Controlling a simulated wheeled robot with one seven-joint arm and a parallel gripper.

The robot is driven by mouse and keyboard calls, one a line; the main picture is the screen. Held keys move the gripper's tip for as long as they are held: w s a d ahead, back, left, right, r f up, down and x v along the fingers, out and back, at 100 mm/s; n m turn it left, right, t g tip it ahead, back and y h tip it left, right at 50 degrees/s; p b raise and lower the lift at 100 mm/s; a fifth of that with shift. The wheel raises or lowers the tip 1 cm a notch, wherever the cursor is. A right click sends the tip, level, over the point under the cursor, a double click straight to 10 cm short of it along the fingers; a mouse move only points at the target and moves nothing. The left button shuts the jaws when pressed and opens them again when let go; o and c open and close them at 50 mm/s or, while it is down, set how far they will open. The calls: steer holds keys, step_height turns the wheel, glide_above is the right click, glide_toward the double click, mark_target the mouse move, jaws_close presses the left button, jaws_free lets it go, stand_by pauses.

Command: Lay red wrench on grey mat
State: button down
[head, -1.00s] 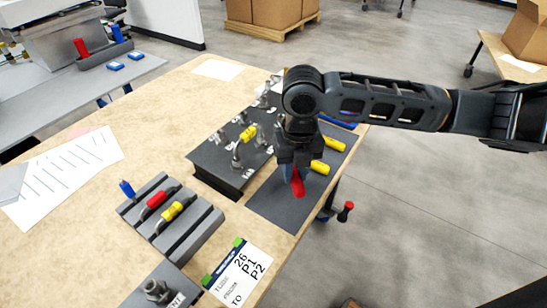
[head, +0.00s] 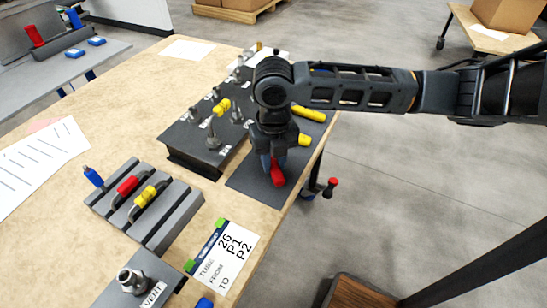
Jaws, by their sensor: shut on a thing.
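The dark grey mat (head: 248,186) lies on the bench along its right edge, right of the black port panel. My gripper (head: 272,158) points down over the mat's near half. It is shut on the red wrench (head: 278,177), whose red end shows below and in front of the fingers. The rest of the wrench is hidden by the gripper. The red end is at or very near the mat; I cannot tell whether it touches. Yellow-handled tools (head: 305,140) lie on the mat beyond the gripper.
The black panel (head: 195,150) with upright fittings and a yellow-handled piece stands left of the mat. A grey slotted rack (head: 165,220) holds blue, red and yellow tools. A label card (head: 228,255) and a VENT block (head: 135,280) are in front. The mat's near left part is bare.

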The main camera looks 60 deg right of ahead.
steer(key=shift+f+b, duration=0.3)
steer(key=shift+f, duration=0.05)
stand_by(0.6)
steer(key=c, duration=0.8)
jaws_free()
steer(key=shift+r, duration=0.1)
steer(key=shift+r, duration=3.8)
